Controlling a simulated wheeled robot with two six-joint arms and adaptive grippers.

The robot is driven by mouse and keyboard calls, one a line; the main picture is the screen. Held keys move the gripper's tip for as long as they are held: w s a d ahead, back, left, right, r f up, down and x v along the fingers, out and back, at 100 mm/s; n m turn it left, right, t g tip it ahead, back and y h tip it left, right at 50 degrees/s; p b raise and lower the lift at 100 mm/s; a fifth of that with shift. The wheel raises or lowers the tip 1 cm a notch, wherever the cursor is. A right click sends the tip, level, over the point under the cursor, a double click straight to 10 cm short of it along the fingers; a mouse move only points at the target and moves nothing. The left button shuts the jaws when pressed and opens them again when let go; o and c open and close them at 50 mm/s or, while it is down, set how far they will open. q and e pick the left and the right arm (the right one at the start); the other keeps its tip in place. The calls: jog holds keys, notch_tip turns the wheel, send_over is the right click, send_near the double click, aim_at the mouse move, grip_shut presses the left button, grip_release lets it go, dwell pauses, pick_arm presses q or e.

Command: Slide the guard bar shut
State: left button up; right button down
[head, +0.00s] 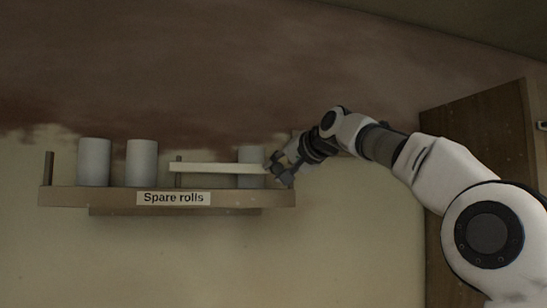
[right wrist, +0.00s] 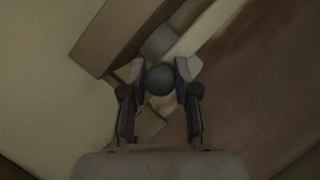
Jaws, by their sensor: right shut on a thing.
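The pale guard bar (head: 215,168) runs level along the front of a wall shelf (head: 100,198) labelled "Spare rolls". It spans the right part of the shelf, from near a short middle post to my right gripper; the left part has no bar across it. My right gripper (head: 281,172) is at the bar's right end, and its fingers hide that end. In the right wrist view the fingers (right wrist: 160,85) are closed on a dark round knob (right wrist: 160,79), with the pale bar (right wrist: 215,28) running away up and right. My left gripper is not in view.
Two grey rolls (head: 94,162) (head: 142,163) stand on the left of the shelf. Another roll (head: 251,155) stands behind the bar at the right. A short post (head: 48,168) rises at the left end. A wooden cabinet (head: 480,130) is at the right.

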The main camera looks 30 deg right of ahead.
jog(key=shift+s+d+r, duration=0.2)
jog(key=shift+d+r, duration=0.2)
jog(key=shift+r, duration=0.05)
jog(key=c, duration=0.8)
grip_release()
jog(key=shift+w+a, duration=0.1)
jog(key=shift+c, duration=0.2)
jog(key=shift+w+d+f, duration=0.15)
jog(key=shift+d+f, duration=0.1)
jog(key=shift+f, duration=0.15)
